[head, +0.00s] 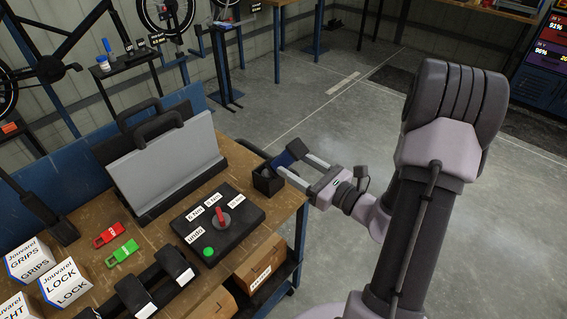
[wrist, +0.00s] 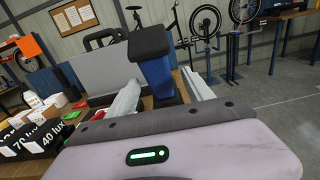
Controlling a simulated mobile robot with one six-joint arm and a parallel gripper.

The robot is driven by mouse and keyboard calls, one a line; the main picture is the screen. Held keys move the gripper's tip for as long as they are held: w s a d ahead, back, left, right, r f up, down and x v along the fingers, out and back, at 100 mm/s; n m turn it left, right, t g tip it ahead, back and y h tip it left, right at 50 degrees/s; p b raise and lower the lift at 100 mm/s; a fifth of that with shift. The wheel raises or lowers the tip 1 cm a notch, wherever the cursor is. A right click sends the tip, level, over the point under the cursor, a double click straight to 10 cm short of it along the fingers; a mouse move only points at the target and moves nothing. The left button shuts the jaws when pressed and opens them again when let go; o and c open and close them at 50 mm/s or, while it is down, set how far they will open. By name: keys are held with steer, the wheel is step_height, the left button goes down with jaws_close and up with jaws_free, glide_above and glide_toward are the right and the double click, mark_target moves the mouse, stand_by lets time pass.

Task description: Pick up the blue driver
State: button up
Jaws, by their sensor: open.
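The blue driver (head: 284,159) has a blue body and a dark end. It stands in a small black holder (head: 267,183) at the bench's right edge; its lower part is hidden. In the wrist view the driver (wrist: 157,76) rises large between the two pale fingers, with its black end at the top. My gripper (head: 295,164) is open, reaching in from the right at the holder, with a finger on either side of the driver. In the wrist view my gripper (wrist: 162,84) shows gaps beside the driver; whether either finger touches it I cannot tell.
A grey case (head: 165,165) stands upright on the wooden bench. A black control box (head: 218,222) with a red knob and green button lies near the holder. Red (head: 109,235) and green (head: 123,252) small items and labelled boxes sit left.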

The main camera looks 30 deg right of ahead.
mark_target(284, 158)
steer(key=x, duration=0.4)
steer(key=shift+w+a+b, duration=0.15)
steer(key=shift+b, duration=0.15)
steer(key=shift+r, duration=0.1)
jaws_close()
